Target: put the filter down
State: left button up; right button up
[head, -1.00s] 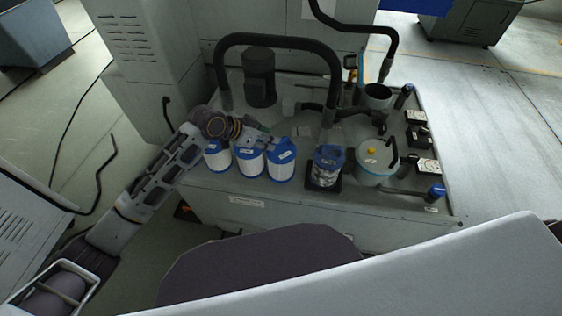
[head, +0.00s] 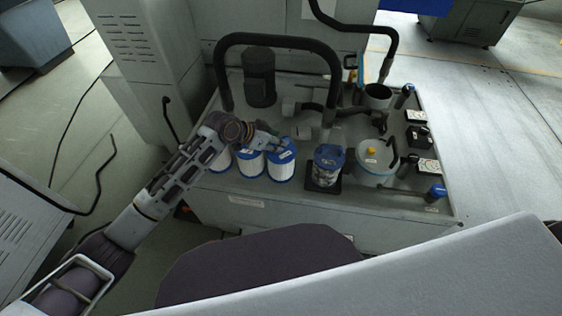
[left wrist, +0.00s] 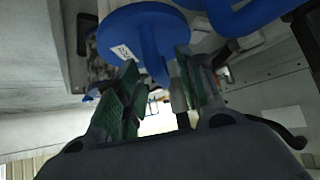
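Three white pleated filters with blue caps stand in a row along the front of the grey machine tank; the left one (head: 220,162) is partly hidden by my arm, beside the middle one (head: 250,165) and the right one (head: 281,168). A dirty, mottled filter (head: 327,172) with a blue cap stands in a black holder to their right. My left gripper (head: 277,140) is at the top of the right white filter. In the left wrist view a blue cap with a handle (left wrist: 150,40) is just ahead of the open fingers (left wrist: 160,85). My right gripper is out of view.
A lidded pot (head: 375,165) with a yellow knob stands right of the dirty filter. A thick black hose (head: 280,40) arches over the tank behind the filters. Black boxes (head: 417,136) and a blue-capped part (head: 436,192) line the right side.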

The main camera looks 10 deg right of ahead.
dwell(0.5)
pick_arm(q)
grip_shut()
dwell(0.3)
jog(key=shift+d, duration=0.1)
